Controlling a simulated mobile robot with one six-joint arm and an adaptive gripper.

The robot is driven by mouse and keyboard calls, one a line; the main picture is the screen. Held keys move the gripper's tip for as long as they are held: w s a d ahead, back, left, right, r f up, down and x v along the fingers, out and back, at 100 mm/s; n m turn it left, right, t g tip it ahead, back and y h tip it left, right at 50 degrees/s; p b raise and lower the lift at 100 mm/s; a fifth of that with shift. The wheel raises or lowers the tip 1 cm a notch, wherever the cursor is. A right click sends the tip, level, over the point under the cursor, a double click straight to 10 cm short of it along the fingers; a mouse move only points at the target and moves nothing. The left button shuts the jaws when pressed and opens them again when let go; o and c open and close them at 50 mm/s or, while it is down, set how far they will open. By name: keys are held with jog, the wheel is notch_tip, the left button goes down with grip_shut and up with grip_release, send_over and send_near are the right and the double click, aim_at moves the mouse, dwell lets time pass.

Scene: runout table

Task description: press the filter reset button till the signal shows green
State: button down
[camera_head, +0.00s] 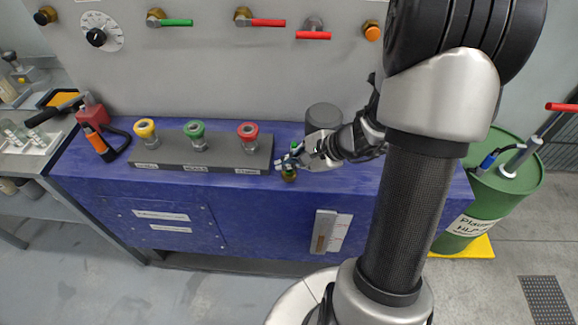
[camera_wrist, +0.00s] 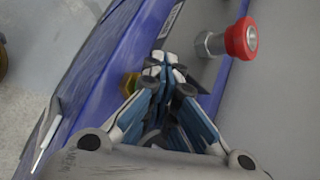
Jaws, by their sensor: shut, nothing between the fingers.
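My gripper (camera_head: 288,160) is shut and empty, low over the blue bench near its front edge. It is just right of the dark block with three coloured knobs. In the wrist view its fingertips (camera_wrist: 165,62) are together. A small brass-coloured round part (camera_head: 289,174) with a bit of green sits at the fingertips, partly hidden by them; it also shows behind the fingers in the wrist view (camera_wrist: 130,84). I cannot tell whether they touch. An orange round button (camera_head: 372,31) in a brass collar is on the grey wall panel. I cannot tell which part is the filter reset button or the signal.
The dark block (camera_head: 225,163) carries yellow (camera_head: 145,128), green (camera_head: 194,129) and red (camera_head: 248,131) knobs; the red one is near my gripper in the wrist view (camera_wrist: 241,38). A grey cylinder (camera_head: 323,116) stands behind my gripper. A green drum (camera_head: 510,180) stands at right.

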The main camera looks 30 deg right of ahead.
aim_at(288, 171)
jog(key=shift+r+p, duration=0.6)
jog(key=shift+r, duration=0.3)
jog(key=shift+r, duration=0.1)
notch_tip(288, 171, up, 5)
jog(key=p, duration=0.3)
jog(key=shift+p, duration=0.35)
